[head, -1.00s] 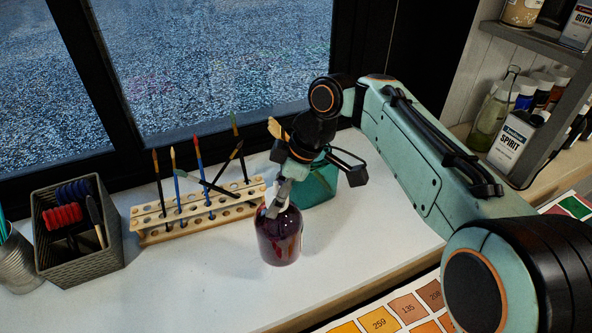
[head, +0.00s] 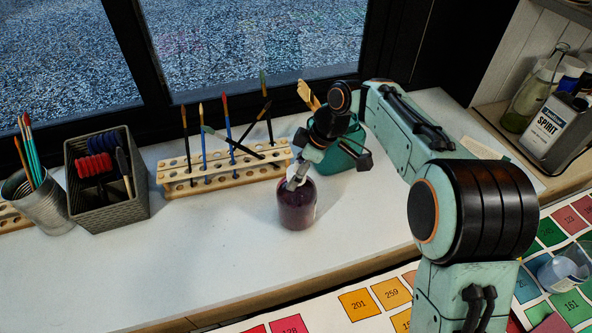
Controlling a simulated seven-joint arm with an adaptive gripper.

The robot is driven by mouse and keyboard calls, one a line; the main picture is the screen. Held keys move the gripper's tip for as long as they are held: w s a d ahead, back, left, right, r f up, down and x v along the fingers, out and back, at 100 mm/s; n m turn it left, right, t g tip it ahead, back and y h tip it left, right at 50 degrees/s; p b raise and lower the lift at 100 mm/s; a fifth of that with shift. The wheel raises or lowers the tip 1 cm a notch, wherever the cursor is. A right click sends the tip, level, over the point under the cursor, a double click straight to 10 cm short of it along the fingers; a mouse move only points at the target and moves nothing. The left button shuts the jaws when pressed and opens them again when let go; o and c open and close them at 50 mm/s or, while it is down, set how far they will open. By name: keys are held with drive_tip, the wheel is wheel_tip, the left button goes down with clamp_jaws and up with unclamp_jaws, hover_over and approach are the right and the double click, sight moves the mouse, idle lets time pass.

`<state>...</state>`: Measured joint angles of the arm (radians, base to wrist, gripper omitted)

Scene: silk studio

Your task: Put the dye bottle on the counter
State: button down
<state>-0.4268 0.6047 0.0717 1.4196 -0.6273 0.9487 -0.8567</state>
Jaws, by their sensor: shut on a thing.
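The dye bottle (head: 297,208), a rounded bottle of dark purple-red, is upright over the white counter (head: 200,265), in front of the brush rack's right end. Its base is at or very close to the counter top; I cannot tell if it touches. My gripper (head: 297,183) comes down from behind and right and is shut on the bottle's neck. The fingers hide part of the bottle's top.
A wooden rack (head: 225,170) with several brushes stands behind left. A teal pot (head: 345,155) is close behind right. A grey basket (head: 108,195) and metal cup (head: 42,205) stand at left. The front left counter is clear. A numbered colour chart (head: 375,300) lies beyond its front edge.

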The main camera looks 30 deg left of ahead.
drive_tip(key=c, duration=0.6)
unclamp_jaws()
drive_tip(key=shift+f, duration=0.15)
drive_tip(key=v, duration=1.2)
drive_tip(key=shift+r, duration=0.25)
